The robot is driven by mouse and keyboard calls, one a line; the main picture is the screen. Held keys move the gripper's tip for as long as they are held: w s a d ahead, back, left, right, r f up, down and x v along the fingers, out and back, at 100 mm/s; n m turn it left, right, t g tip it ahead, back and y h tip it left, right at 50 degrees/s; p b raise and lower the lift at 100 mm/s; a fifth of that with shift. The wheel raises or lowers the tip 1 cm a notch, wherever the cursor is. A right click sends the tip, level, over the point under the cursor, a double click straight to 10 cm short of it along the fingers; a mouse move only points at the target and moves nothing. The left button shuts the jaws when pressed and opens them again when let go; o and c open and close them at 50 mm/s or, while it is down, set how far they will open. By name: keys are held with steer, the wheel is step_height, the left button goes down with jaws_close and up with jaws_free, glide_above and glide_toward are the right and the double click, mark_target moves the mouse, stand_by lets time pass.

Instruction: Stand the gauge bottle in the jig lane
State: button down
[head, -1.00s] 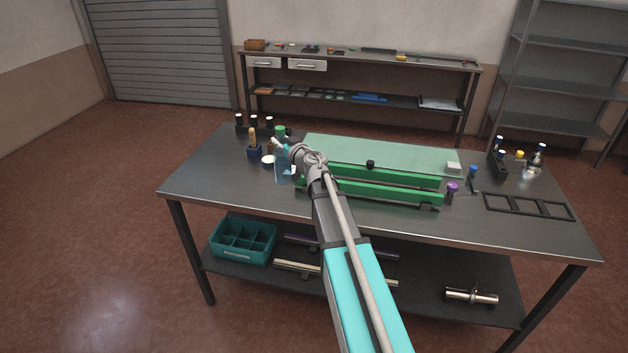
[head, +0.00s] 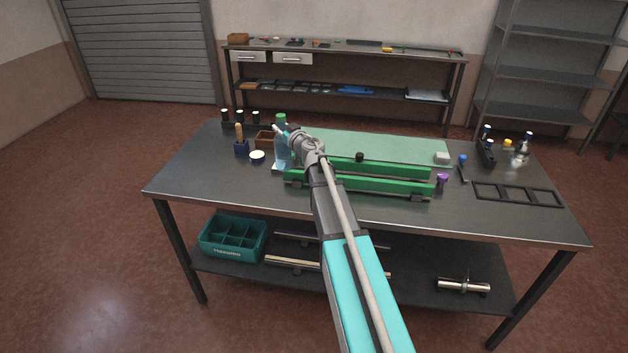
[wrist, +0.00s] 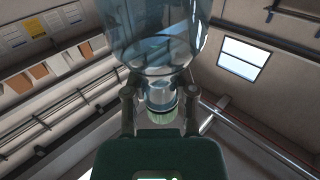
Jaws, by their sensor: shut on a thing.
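The gauge bottle (head: 282,155) is clear blue with a green cap and looks upright in the head view, at the left end of the green rails. My gripper (wrist: 155,98) is shut on it near the neck, just by the cap; the bottle's body (wrist: 155,35) fills the top of the wrist view. In the head view my wrist partly hides the bottle, and I cannot tell whether its base touches anything. The jig lane appears to be the gap between two long green rails, the back rail (head: 395,169) and the front rail (head: 385,186). My arm covers their left part.
A pale green mat (head: 400,147) lies behind the rails. A black knob (head: 360,157) stands by the back rail. A purple-capped bottle (head: 441,180) stands off the right end. A dark blue holder (head: 241,147) and white round lid (head: 257,156) are left. A black frame (head: 518,194) lies right.

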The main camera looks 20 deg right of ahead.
steer(key=w+d+f+m+h+b, duration=0.1)
steer(key=w+d, duration=0.4)
steer(key=d, duration=0.8)
steer(key=f+m+h, duration=0.1)
steer(key=h, duration=0.1)
steer(key=shift+d+h+b, duration=0.25)
steer(key=shift+h+b, duration=0.05)
steer(key=shift+b, duration=0.1)
steer(key=shift+w+f, duration=0.1)
step_height(320, 180, down, 6)
steer(key=b, duration=0.6)
steer(key=shift+f, duration=0.2)
steer(key=shift+f+b, duration=1.8)
steer(key=shift+b, duration=0.25)
steer(key=shift+f, duration=0.15)
steer(key=shift+c, duration=2.2)
jaws_free()
